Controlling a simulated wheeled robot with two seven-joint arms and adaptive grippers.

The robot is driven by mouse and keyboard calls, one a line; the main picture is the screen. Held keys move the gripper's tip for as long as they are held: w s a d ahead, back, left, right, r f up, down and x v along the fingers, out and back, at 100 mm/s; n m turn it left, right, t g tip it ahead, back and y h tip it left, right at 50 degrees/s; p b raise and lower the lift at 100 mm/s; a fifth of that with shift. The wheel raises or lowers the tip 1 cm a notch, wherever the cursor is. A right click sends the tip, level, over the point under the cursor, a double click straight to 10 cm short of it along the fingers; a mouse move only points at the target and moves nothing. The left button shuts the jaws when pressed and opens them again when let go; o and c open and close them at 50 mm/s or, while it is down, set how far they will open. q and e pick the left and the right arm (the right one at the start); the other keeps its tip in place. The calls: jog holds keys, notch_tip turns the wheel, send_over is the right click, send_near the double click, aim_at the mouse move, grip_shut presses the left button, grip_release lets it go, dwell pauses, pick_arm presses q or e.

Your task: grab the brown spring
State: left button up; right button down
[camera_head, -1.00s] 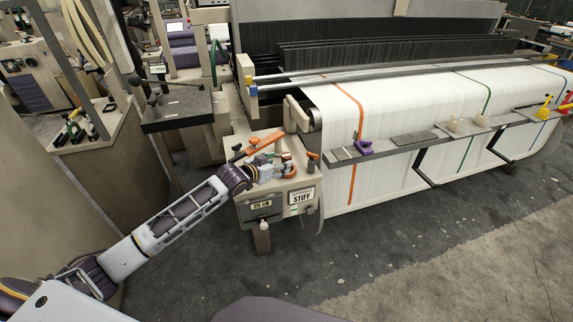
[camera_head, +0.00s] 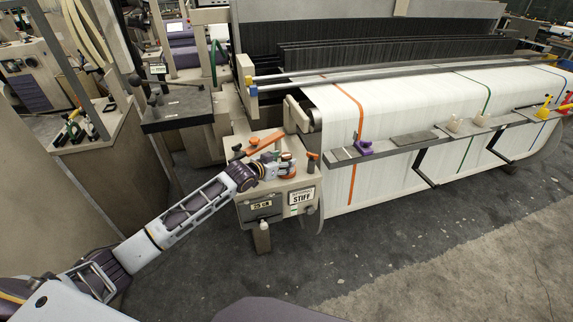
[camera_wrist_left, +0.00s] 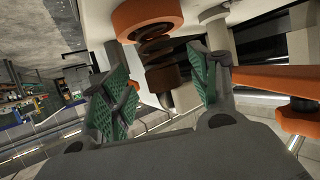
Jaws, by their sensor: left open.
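The brown spring (camera_wrist_left: 166,77) shows in the left wrist view as a dark brown coiled piece below an orange ring. It lies between the two green-padded fingers of my left gripper (camera_wrist_left: 158,66). The fingers are open, with a visible gap on both sides of it; I see no clear contact. My right gripper is not in view.
An orange bar (camera_head: 266,141) lies behind the gripper on the box, and an orange-topped knob (camera_head: 313,156) stands to the right. The loom with white cloth (camera_head: 400,110) is close on the right. The grey floor (camera_head: 330,240) in front is clear.

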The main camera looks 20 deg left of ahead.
pick_arm(q)
jog(key=shift+x, duration=1.6)
jog(key=shift+w, duration=0.15)
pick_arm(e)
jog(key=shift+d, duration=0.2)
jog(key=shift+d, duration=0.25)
pick_arm(q)
jog(key=shift+c, duration=0.4)
jog(key=c, duration=1)
jog(key=shift+c, duration=0.6)
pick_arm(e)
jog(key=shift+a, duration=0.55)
